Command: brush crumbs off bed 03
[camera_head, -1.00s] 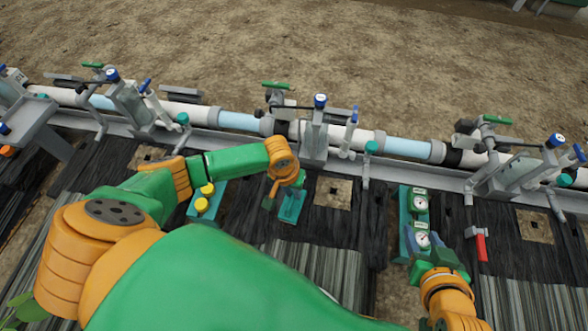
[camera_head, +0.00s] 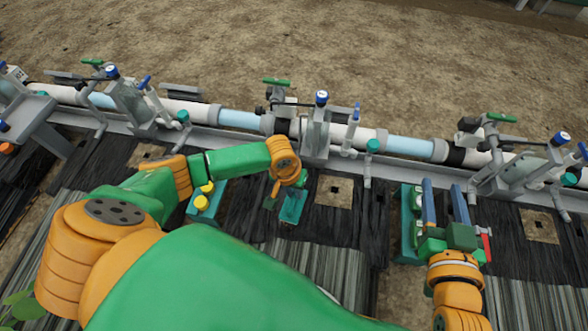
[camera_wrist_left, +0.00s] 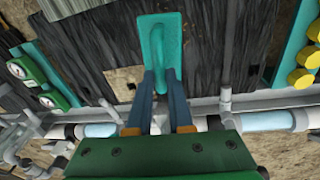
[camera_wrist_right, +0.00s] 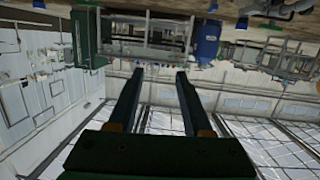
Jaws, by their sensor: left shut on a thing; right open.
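A teal brush, a flat rectangular block with a raised handle, (camera_wrist_left: 158,45) shows in the left wrist view; in the head view it is small (camera_head: 292,207), just beyond my left wrist. My left gripper (camera_wrist_left: 160,80) is shut on the brush handle, with the block over or on dark bed sheeting (camera_head: 255,220); I cannot tell whether it touches. Tiny brown specks, possibly crumbs, lie on the sheeting right of the brush in the left wrist view. My right gripper (camera_head: 445,188) is open and empty, fingers pointing away, above the gauge panel's right side.
A teal panel with gauges (camera_head: 407,232) stands partly behind my right gripper. A red-handled item (camera_head: 486,246) is beside it. A teal holder with yellow caps (camera_head: 201,203) is left of the brush. A pipe with valves (camera_head: 408,147) runs across behind the beds.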

